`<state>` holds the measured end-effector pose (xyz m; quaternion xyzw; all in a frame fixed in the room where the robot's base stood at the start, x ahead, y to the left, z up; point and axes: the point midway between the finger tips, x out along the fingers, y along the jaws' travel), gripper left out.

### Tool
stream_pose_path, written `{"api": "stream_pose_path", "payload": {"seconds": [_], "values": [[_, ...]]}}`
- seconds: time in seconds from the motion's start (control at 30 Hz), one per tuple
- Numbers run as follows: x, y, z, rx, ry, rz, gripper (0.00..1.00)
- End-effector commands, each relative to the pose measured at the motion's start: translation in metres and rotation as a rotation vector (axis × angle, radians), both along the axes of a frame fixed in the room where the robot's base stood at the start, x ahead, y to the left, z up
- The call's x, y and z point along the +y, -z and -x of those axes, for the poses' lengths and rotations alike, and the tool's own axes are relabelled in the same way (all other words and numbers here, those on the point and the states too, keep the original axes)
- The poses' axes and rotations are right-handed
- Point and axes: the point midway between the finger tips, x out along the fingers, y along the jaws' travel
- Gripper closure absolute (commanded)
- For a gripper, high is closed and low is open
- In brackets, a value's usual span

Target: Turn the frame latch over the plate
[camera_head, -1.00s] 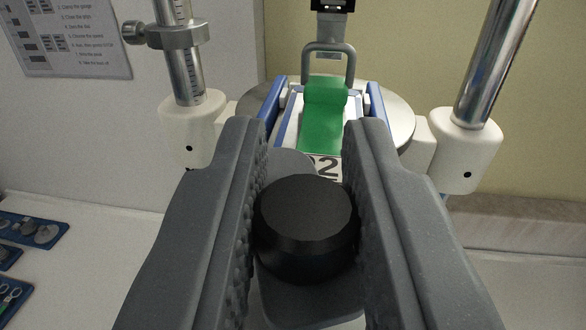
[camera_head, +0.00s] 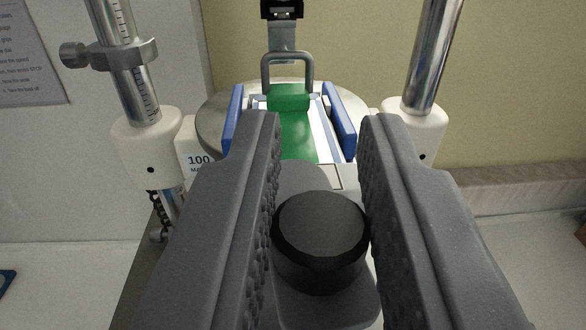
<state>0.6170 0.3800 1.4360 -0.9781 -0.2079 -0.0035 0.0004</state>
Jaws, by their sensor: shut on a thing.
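My gripper (camera_head: 318,118) has its two grey ribbed fingers on either side of a black round knob (camera_head: 320,225), shut on it. The knob sits on a grey round-ended piece (camera_head: 325,308) that looks like the frame latch. This piece runs from below the knob to between the fingers, and its pivot cannot be made out. Beyond the fingertips, a green strip (camera_head: 297,130) lies on a white plate (camera_head: 322,122) between two blue side rails (camera_head: 339,122). A grey metal loop (camera_head: 287,62) stands over the strip's far end. The fingers hide part of the plate's near side.
Two metal columns (camera_head: 436,55) rise from white bosses (camera_head: 148,145) on both sides, close beyond the fingers. A clamp collar (camera_head: 124,54) sits on the left column. A round grey disc (camera_head: 210,128) lies under the plate.

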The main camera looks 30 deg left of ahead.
Motion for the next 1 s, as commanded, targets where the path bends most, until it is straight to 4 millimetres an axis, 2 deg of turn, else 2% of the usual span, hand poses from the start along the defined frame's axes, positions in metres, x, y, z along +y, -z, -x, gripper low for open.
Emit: {"api": "stream_pose_path", "payload": {"seconds": [0.03,0.73,0.77,0.8,0.83,1.0], "values": [[-0.006,-0.003,-0.002,-0.009,0.019,-0.003,1.0],[0.003,0.011,-0.001,0.014,0.069,0.008,1.0],[0.003,0.012,-0.001,0.014,0.069,0.008,0.76],[0.003,0.012,-0.001,0.014,0.069,0.008,0.65],[0.003,0.012,-0.001,0.014,0.068,0.008,0.58],[0.004,0.01,0.0,0.011,0.066,0.008,0.58]]}}
